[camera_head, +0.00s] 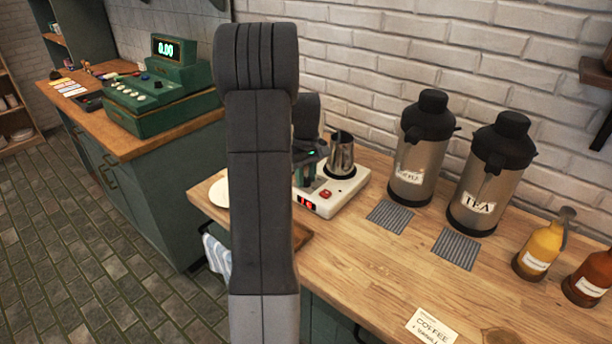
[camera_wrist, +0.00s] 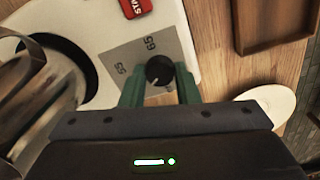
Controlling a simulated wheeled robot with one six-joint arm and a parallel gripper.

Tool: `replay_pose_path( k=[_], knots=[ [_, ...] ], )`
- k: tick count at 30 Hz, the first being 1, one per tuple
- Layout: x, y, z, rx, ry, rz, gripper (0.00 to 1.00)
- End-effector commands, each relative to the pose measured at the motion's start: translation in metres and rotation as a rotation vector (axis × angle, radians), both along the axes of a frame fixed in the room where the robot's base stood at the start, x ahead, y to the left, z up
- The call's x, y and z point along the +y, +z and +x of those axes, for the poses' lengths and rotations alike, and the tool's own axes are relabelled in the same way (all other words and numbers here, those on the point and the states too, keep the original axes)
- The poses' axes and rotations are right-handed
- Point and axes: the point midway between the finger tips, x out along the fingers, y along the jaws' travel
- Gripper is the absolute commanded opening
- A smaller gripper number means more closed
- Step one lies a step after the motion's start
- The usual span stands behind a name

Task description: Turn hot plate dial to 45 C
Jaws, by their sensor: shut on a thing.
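The hot plate (camera_head: 340,197) is a white unit on the wooden counter, with a red lit display (camera_head: 310,207) at its front. A metal pitcher (camera_head: 341,157) stands on it; the pitcher also shows at the left of the wrist view (camera_wrist: 35,95). In the wrist view the black dial (camera_wrist: 159,70) sits on a grey panel marked with numbers, of which "65" and "55" are legible. My gripper (camera_wrist: 160,82) has its green fingers on both sides of the dial and is shut on it. In the head view my arm hides part of the hot plate, and the dial cannot be made out.
A red button (camera_wrist: 135,7) is near the dial. A wooden tray (camera_wrist: 270,22) and a white round plate (camera_wrist: 262,106) are close by. Coffee (camera_head: 425,150) and tea (camera_head: 490,175) dispensers stand to the right. The front counter is mostly clear.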

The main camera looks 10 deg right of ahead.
Motion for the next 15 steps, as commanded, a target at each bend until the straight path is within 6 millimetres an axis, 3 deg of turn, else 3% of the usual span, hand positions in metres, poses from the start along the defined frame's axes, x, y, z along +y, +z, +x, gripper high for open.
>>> replay_pose_path(
  k=[8, 9, 12, 15],
  knots=[
    [-0.0004, 0.0018, 0.0011, -0.004, 0.000, -0.002, 0.05],
    [-0.0004, 0.0018, 0.0011, -0.004, 0.001, -0.002, 0.30],
    [-0.0002, 0.0015, 0.0010, -0.004, 0.001, -0.002, 0.50],
    [-0.0002, 0.0011, 0.0007, -0.003, 0.001, -0.001, 0.50]
  ],
)
